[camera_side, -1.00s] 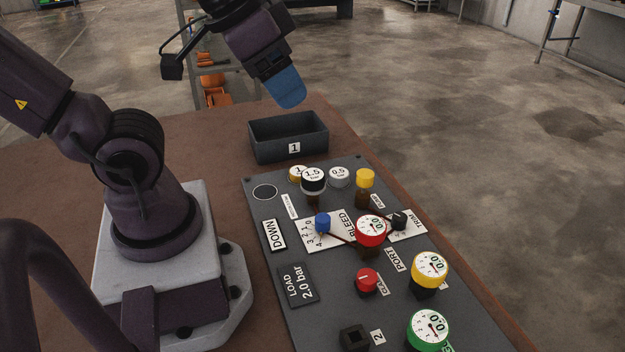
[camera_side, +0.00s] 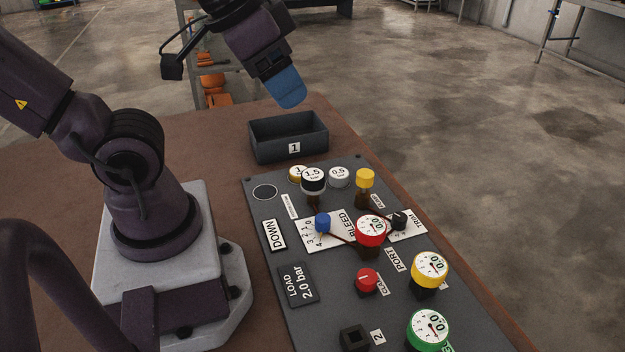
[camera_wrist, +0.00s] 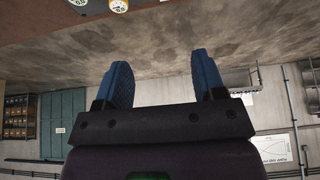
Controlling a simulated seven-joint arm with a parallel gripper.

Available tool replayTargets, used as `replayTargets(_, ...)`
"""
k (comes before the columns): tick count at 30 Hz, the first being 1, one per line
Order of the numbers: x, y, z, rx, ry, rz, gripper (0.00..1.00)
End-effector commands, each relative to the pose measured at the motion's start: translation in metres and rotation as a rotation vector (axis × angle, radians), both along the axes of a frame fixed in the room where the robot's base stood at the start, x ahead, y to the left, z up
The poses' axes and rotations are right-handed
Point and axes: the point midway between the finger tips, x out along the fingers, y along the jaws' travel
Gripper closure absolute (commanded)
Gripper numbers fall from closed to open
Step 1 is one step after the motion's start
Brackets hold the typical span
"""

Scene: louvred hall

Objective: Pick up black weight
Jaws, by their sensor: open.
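The black weight (camera_side: 313,188) is a short cylinder with a white top marked 1.5. It sits on the grey panel between a weight with a gold rim (camera_side: 296,174), partly hidden behind it, and a silver weight marked 0.5 (camera_side: 339,177). My gripper (camera_side: 290,98) is above and behind the weights, over the far side of the table near the tray, and holds nothing. In the wrist view its two blue fingers (camera_wrist: 162,82) are spread apart with empty space between them. The weights do not show in the wrist view.
A dark tray labelled 1 (camera_side: 290,152) stands behind the panel. A yellow knob (camera_side: 365,178), a blue knob (camera_side: 322,222), a red gauge (camera_side: 371,232), a yellow gauge (camera_side: 429,268) and a green gauge (camera_side: 428,329) rise from the panel. An empty ring (camera_side: 265,192) lies left of the weights.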

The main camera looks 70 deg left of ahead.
Motion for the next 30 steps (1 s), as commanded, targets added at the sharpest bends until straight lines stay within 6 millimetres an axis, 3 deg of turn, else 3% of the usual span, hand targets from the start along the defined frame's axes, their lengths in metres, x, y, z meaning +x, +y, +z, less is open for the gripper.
replayTargets(2, 0.000, 0.000, 0.000, 0.000, 0.000, 0.000, 0.36)
replayTargets(5, 0.000, 0.000, 0.000, 0.000, 0.000, 0.000, 0.16)
replayTargets(14, 0.000, -0.002, 0.000, 0.000, 0.001, -0.009, 0.15)
replayTargets(17, 0.003, -0.008, -0.011, 0.001, 0.056, -0.039, 0.15)
replayTargets(24, 0.008, -0.025, -0.078, 0.087, 0.392, -0.182, 0.15)
replayTargets(30, -0.007, -0.021, -0.137, 0.294, 0.728, -0.331, 0.15)
